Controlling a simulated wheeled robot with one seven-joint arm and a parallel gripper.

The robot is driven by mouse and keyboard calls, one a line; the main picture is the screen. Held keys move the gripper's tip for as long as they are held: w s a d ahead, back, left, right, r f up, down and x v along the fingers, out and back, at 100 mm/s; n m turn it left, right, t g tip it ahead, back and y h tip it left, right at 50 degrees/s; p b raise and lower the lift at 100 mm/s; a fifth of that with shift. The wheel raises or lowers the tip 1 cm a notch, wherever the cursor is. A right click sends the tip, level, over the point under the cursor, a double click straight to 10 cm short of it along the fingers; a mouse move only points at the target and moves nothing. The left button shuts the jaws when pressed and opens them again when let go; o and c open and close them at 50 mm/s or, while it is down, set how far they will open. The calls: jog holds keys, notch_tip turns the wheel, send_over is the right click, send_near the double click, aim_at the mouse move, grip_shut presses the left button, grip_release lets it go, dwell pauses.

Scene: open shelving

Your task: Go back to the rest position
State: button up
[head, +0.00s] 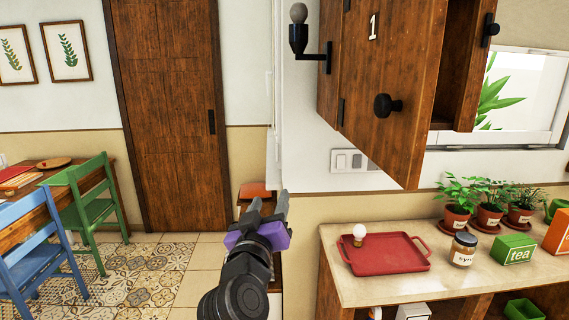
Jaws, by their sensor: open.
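My gripper (268,204) shows at the lower middle of the head view, at the end of my dark arm. It has a purple body and two grey fingers pointing up and away. The fingers stand apart with nothing seen between them. The gripper is in front of the gap between the brown door and the counter, left of the counter and clear of it in the picture.
A cabinet door (385,85) marked 1 hangs open at upper right. Below it, a counter (345,285) holds a red tray (395,255) with a white bulb (359,232), a jar (462,250) and potted plants (457,215). Chairs (90,205) stand left; the tiled floor (150,275) is open.

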jog(key=s+d+f+n+y, duration=0.2)
jog(key=s+d+f+y, duration=0.2)
jog(key=s+f, duration=0.5)
jog(key=s+d+f+n+y, duration=0.2)
jog(key=s+d+f+y, duration=0.15)
jog(key=s+f, duration=0.45)
jog(key=s+d+f+m+g+h, duration=0.1)
jog(key=s+d, duration=0.4)
jog(key=s, duration=0.7)
jog(key=s+d+f+m+g+h, duration=0.1)
jog(key=s+d, duration=0.4)
jog(key=s, duration=0.7)
jog(key=s+d+f+m+g+h, duration=0.2)
jog(key=s+d+f+m, duration=0.1)
jog(key=s, duration=1)
jog(key=d+m, duration=0.1)
jog(key=d, duration=0.1)
jog(key=shift+d+f+m, duration=0.3)
jog(key=shift+d+f, duration=0.05)
